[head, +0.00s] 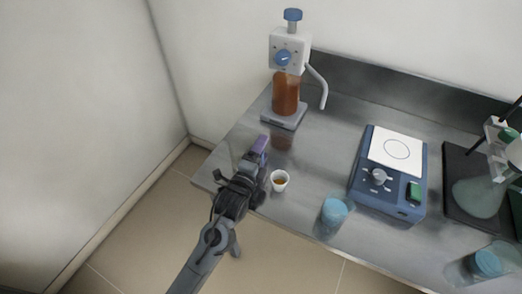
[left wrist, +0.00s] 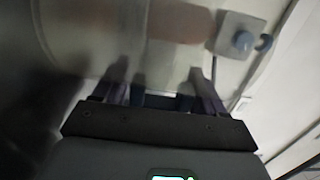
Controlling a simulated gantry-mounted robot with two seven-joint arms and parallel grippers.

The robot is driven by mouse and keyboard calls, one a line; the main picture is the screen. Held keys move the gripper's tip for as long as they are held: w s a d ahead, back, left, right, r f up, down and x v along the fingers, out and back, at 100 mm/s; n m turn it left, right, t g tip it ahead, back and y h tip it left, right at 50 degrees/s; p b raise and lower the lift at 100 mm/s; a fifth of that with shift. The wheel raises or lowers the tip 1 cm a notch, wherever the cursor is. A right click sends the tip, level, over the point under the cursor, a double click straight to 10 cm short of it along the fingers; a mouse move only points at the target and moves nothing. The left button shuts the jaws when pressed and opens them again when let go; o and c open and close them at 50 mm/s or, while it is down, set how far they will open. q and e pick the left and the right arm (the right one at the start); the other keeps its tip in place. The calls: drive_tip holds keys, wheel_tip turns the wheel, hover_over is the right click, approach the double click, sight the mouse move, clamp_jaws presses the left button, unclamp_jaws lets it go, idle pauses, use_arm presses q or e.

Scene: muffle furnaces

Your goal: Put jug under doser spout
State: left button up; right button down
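The doser (head: 290,50) stands at the back left of the steel counter, an amber bottle under a white head with a blue knob. Its pale spout (head: 318,86) bends down on the right, with bare counter below. My left gripper (head: 259,146) is at the counter's left front part, in front of the doser. In the left wrist view its fingers (left wrist: 160,88) stand apart, and a faint see-through curved outline lies beyond them. I cannot tell whether this is a clear jug or whether the fingers hold it. No jug shows clearly. My right gripper is not in view.
A small white cup (head: 280,181) with amber contents stands just right of the left gripper. A blue-topped jar (head: 334,212) stands near the front edge. A blue stirrer (head: 391,172) and glassware (head: 478,196) fill the right. Counter between doser and stirrer is clear.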

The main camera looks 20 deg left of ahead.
use_arm(q)
drive_tip(key=shift+o, duration=1)
drive_tip(key=shift+r, duration=0.15)
drive_tip(key=shift+s+r, duration=0.1)
drive_tip(key=shift+s, duration=0.5)
drive_tip(key=s, duration=0.3)
drive_tip(key=s+p, duration=0.1)
drive_tip(key=s, duration=0.3)
drive_tip(key=s+a+p, duration=0.1)
drive_tip(key=s, duration=0.2)
drive_tip(key=shift+s, duration=0.4)
